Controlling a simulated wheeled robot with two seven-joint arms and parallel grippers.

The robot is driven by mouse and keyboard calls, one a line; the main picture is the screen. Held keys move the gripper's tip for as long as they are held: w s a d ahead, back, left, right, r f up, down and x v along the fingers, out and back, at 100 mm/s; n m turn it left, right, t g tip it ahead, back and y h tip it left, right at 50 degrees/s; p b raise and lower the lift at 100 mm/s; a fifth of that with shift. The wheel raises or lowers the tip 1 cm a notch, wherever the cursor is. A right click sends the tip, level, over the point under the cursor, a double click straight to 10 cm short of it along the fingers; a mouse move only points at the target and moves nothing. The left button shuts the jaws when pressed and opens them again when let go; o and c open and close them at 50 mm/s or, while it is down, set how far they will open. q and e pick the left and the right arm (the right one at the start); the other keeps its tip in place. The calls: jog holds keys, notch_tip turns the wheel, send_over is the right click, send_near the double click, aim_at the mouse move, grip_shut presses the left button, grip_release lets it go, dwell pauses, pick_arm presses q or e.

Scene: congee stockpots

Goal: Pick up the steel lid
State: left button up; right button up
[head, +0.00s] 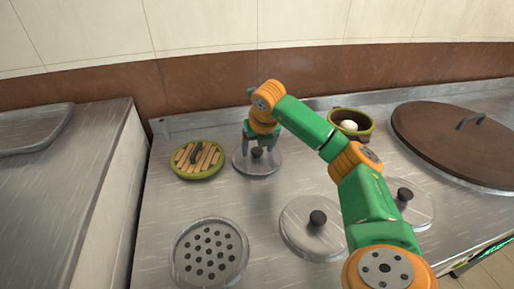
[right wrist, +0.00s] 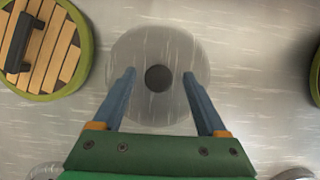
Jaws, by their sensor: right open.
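A round steel lid (head: 268,165) with a dark knob lies on the metal counter near the back in the head view. It also shows in the right wrist view (right wrist: 158,112), its dark knob (right wrist: 158,78) near the middle. My right gripper (head: 258,141) is directly over this lid, fingers pointing down. In the right wrist view its two blue fingers (right wrist: 158,76) are open, one on each side of the knob, apart from it. Two more steel lids with dark knobs lie nearer, one at front centre (head: 299,238) and one at right (head: 421,213), partly behind my right arm. My left gripper is not in view.
A green-rimmed wooden-slat lid (head: 184,165) lies left of the steel lid. A perforated disc (head: 209,252) lies at front left. A green pot (head: 362,131) holding a white round thing stands right, beside a big brown lid (head: 440,150). A wall rises behind.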

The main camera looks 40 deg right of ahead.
grip_shut()
